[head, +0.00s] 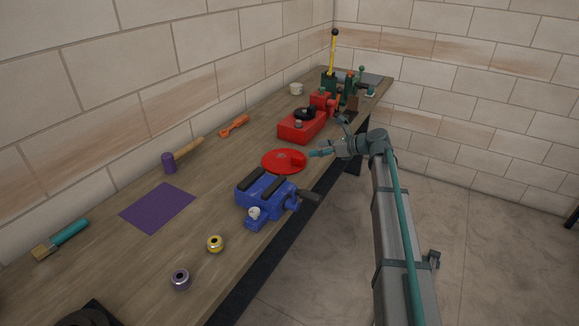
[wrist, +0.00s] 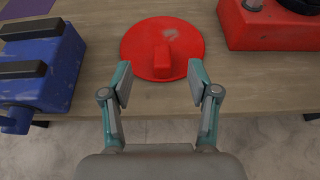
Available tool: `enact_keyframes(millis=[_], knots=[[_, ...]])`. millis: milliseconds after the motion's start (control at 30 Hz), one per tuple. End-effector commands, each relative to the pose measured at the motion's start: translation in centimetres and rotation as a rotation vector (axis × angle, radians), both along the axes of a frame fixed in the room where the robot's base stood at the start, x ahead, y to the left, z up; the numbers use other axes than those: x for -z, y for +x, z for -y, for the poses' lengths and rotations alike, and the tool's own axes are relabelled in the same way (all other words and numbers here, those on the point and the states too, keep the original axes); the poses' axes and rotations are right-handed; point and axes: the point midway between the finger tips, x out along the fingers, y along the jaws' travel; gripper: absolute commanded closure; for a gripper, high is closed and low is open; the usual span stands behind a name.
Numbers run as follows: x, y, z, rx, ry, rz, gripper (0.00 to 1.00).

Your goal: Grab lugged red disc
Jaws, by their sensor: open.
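The lugged red disc (head: 277,161) lies flat on the wooden bench between the blue vise and the red machine. In the wrist view the disc (wrist: 142,42) is a round red plate with a raised block-like lug (wrist: 162,62) on its near side. My gripper (head: 316,154) is at the bench's front edge, just right of the disc in the head view. In the wrist view my gripper (wrist: 158,78) is open and empty. Its fingertips stand either side of the lug, with a gap on both sides. I cannot tell the exact height of the fingertips.
The blue vise (head: 265,190) stands close on one side of the disc, the red machine (head: 301,126) on the other. A purple mat (head: 158,207), a mallet (head: 182,156) and two small rollers, one yellow (head: 215,243), lie on the bench (head: 218,180). A wall runs behind.

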Motion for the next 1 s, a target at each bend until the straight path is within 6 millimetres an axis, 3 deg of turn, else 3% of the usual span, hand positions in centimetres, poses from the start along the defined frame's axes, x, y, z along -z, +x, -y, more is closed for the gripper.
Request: enact_keyframes(millis=[33, 200, 367, 700, 1000], knots=[[1.6, 0.0, 0.0, 0.0, 0.0, 0.0, 0.4], [3.5, 0.0, 0.0, 0.0, 0.0, 0.0, 0.4], [3.9, 0.3, -0.3, 0.0, 0.0, 0.0, 0.4], [5.4, 2.2, -3.8, -0.002, -0.001, -0.001, 0.4], [6.1, 3.0, -5.5, -0.002, 0.0, -0.001, 0.4]])
